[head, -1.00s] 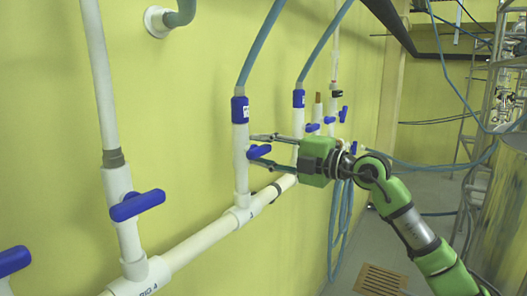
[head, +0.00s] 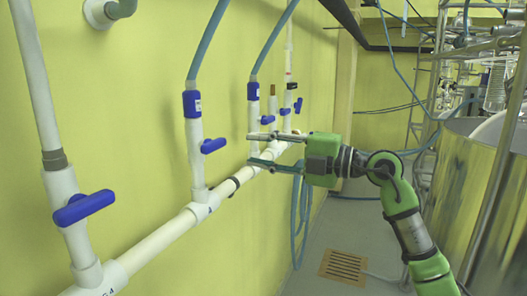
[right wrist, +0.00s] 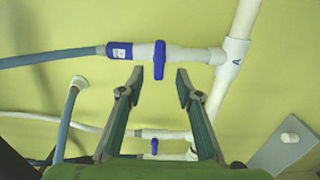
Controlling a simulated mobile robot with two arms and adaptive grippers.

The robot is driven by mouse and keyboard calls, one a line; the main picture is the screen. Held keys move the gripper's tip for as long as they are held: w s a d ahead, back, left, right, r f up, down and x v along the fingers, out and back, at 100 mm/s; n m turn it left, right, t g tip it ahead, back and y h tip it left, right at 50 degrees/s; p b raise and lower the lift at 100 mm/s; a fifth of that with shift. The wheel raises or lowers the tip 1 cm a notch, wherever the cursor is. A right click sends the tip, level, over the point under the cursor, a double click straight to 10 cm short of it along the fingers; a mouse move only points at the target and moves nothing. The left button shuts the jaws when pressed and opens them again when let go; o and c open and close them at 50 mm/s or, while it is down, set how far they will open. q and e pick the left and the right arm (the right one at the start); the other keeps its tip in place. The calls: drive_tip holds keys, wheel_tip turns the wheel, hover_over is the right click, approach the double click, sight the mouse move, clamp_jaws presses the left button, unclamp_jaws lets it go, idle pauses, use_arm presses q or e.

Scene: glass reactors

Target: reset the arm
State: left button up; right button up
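My right gripper (head: 251,149) is open and empty in the head view, its two fingers pointing left toward the wall pipes. The nearest valve to its tips has a blue handle (head: 213,145) on a white upright pipe. A gap shows between the tips and this handle. In the right wrist view the open fingers (right wrist: 159,82) point at a blue valve handle (right wrist: 159,60), which lies just beyond the tips and between them in the picture. My left gripper is not in view.
A white horizontal pipe (head: 160,238) runs along the yellow wall with several blue-handled valves, one close at left (head: 84,207). Blue hoses (head: 206,42) rise from them. A large metal vessel (head: 465,175) stands at right. A floor grate (head: 342,267) lies below; the floor around it looks clear.

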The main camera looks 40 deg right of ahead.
drive_tip(key=shift+s+d, duration=0.1)
drive_tip(key=shift+s, duration=0.25)
idle(0.3)
